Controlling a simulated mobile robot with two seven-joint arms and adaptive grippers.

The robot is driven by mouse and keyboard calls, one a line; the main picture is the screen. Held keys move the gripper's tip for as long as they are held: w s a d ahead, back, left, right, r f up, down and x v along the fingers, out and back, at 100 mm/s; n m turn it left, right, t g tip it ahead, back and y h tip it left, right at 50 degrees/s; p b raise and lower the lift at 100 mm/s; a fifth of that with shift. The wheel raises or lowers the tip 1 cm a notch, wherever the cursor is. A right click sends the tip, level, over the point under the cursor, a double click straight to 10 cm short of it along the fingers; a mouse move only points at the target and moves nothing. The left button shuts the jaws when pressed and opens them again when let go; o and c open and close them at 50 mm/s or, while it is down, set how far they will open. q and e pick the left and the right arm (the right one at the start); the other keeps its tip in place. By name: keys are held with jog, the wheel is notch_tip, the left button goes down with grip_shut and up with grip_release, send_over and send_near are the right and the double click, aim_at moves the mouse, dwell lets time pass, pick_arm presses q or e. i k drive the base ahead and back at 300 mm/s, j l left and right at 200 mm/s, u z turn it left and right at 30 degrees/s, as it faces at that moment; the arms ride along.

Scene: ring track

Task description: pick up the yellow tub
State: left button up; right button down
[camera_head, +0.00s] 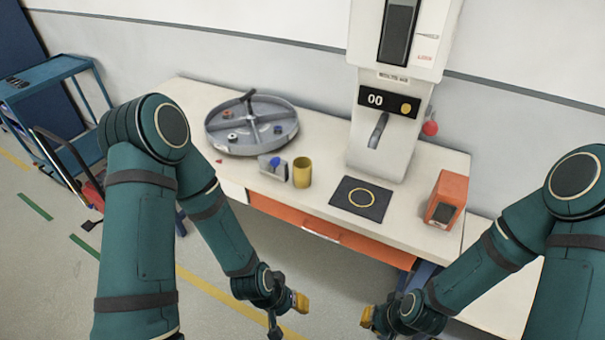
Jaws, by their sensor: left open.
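The yellow tub (302,172) stands upright on the white bench, near its front edge, just right of a small grey box with a blue button. My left gripper (288,317) is open and empty, in front of the bench and lower in the picture than the tub, well apart from it. My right gripper (367,317) hangs in front of the bench, right of my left gripper. Its fingers are too small and turned to show whether they are open. Nothing hides the tub.
A round grey divided tray (252,149) lies left of the grey box (273,168). Right of the tub is a dark mat with a yellow ring (361,197), below a white machine (391,110). An orange dispenser (446,199) stands at the right. A blue cart (48,75) is far left.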

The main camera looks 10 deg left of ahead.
aim_at(301, 165)
jog(key=z, duration=0.45)
jog(key=j+z, duration=0.2)
jog(key=z, duration=0.15)
jog(key=j+z, duration=0.25)
jog(key=z, duration=0.15)
jog(key=j+z, duration=0.2)
jog(key=z, duration=0.15)
jog(key=k+j+z, duration=0.2)
jog(key=j+z, duration=0.15)
jog(key=j, duration=0.3)
jog(key=k+j+z, duration=0.2)
jog(key=i+j, duration=0.1)
